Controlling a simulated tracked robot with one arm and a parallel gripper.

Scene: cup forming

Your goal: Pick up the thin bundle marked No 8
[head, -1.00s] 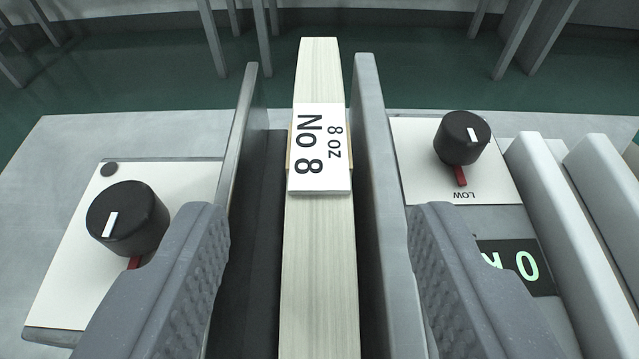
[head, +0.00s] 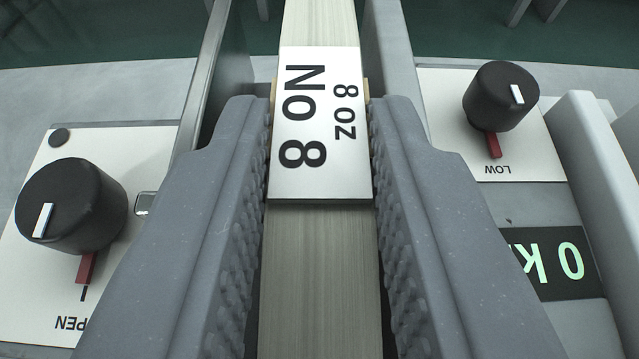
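The thin bundle (head: 318,285) is a pale wood-coloured strip standing on edge, running away from me down the middle of the head view. Its white label (head: 318,125) reads "No 8" and "8 oz". It sits in a narrow slot between a thin metal plate (head: 212,70) on the left and a thicker grey wall (head: 392,60) on the right. My gripper (head: 320,150) has one grey ribbed finger on each side of the bundle at the label, and looks shut on it. Thin dark gaps show beside the bundle nearer me. The lower fingertips are hidden.
A black knob (head: 72,212) on a white panel is left of my gripper. Pale upright dividers (head: 600,150) stand at the far right.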

